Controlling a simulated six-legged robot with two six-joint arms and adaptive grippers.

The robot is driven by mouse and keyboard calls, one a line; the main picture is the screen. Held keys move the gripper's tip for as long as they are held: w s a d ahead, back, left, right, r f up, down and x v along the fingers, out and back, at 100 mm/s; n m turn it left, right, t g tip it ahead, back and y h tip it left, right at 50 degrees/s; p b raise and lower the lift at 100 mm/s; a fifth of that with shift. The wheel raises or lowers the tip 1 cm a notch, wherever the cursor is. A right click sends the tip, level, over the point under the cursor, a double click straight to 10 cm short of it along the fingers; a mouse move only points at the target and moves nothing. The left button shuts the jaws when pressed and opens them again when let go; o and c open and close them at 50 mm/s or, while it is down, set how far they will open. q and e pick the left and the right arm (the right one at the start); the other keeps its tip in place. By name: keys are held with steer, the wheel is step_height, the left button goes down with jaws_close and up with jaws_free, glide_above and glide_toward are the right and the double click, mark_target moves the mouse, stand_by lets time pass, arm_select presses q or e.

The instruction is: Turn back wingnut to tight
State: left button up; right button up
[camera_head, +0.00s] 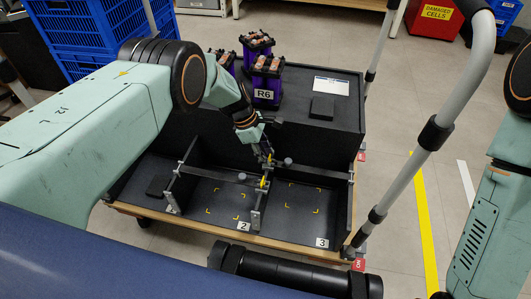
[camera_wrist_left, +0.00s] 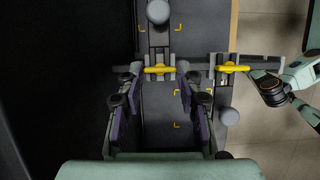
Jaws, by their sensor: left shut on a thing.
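In the head view my left gripper (camera_head: 266,150) reaches down to the rear yellow wingnut (camera_head: 269,158) on the divider between bays 2 and 3. In the left wrist view my left gripper (camera_wrist_left: 159,77) has a finger at each end of this wingnut (camera_wrist_left: 160,70), closed on it. The wings lie crosswise between the fingertips, along the grey crossbar. A second yellow wingnut (camera_head: 263,183) sits nearer the front of the same divider; it also shows in the wrist view (camera_wrist_left: 233,69), clear of the fingers. My right gripper is outside both views.
The black cart (camera_head: 200,227) has numbered bays with yellow corner marks. Purple cell blocks, one labelled R6 (camera_head: 264,94), stand behind the bays. A grey handrail (camera_head: 410,165) rises at the right. Blue crates (camera_head: 82,25) and a red bin (camera_head: 435,20) are farther back.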

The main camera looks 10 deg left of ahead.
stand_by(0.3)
arm_select(q)
steer(key=o, duration=1.1)
steer(key=shift+o, duration=0.2)
steer(key=shift+r, duration=0.1)
steer(key=v, duration=1.1)
steer(key=shift+a+r, duration=0.15)
steer(key=shift+r, duration=0.25)
steer(key=shift+s+f, duration=0.1)
